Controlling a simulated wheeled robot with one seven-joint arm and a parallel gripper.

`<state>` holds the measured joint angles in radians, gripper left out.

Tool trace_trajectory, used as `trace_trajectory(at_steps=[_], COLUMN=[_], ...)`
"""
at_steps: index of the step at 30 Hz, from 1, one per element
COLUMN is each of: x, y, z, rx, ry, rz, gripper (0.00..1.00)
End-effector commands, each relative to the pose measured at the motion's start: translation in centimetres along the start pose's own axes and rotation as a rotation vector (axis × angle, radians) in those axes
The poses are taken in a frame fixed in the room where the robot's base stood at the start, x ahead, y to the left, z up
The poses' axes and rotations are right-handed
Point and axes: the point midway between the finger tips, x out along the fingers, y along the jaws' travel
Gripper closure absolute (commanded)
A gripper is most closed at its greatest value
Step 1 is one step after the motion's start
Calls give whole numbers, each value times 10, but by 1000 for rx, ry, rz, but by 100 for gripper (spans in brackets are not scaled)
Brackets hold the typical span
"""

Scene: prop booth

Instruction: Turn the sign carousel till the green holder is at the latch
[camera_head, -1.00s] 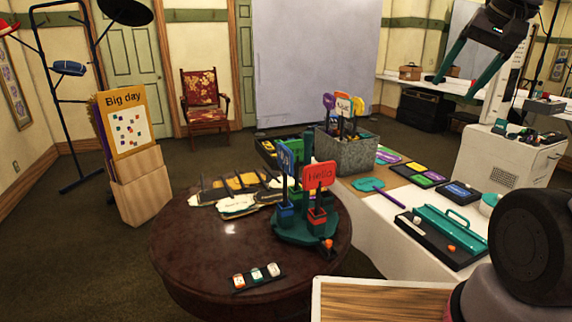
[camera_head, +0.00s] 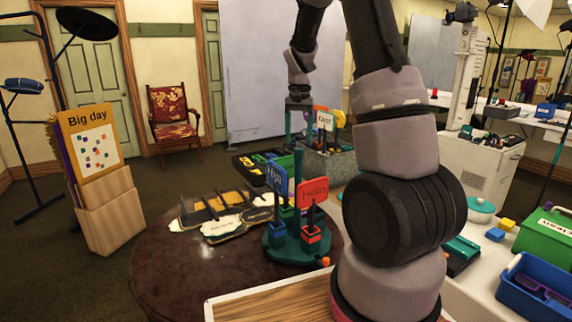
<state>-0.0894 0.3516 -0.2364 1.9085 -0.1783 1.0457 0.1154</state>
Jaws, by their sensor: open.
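The sign carousel (camera_head: 286,254) is a round green base with a tall green centre post, on the dark round table (camera_head: 165,270). Its red holder (camera_head: 312,235) bears a red "Hello" sign (camera_head: 313,190) and is on the right front side, nearest the small orange latch (camera_head: 323,262). The blue holder (camera_head: 277,238) with a blue sign (camera_head: 277,181) is at the left front. The green holder (camera_head: 289,212) is at the back, largely hidden. My gripper (camera_head: 300,128) is open, teal fingers pointing down, above and beyond the carousel; its fingertips are partly hidden.
A grey box (camera_head: 325,163) with upright signs stands behind the carousel, near my gripper. Dark-and-cream pieces (camera_head: 222,228) lie on the table to the left. A blue bin (camera_head: 540,298) and a green box (camera_head: 545,236) stand at right. My arm hides much of the right-hand table.

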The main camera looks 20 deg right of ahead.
Motion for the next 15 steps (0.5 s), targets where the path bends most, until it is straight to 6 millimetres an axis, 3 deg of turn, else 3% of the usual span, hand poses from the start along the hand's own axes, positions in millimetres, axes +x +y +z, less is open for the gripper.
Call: trace_trajectory(at_steps=[9, 15], x=[59, 87], y=[0, 0], z=[1, 1], rx=[0, -1], ry=[-3, -1], rz=[1, 0], gripper=[30, 30])
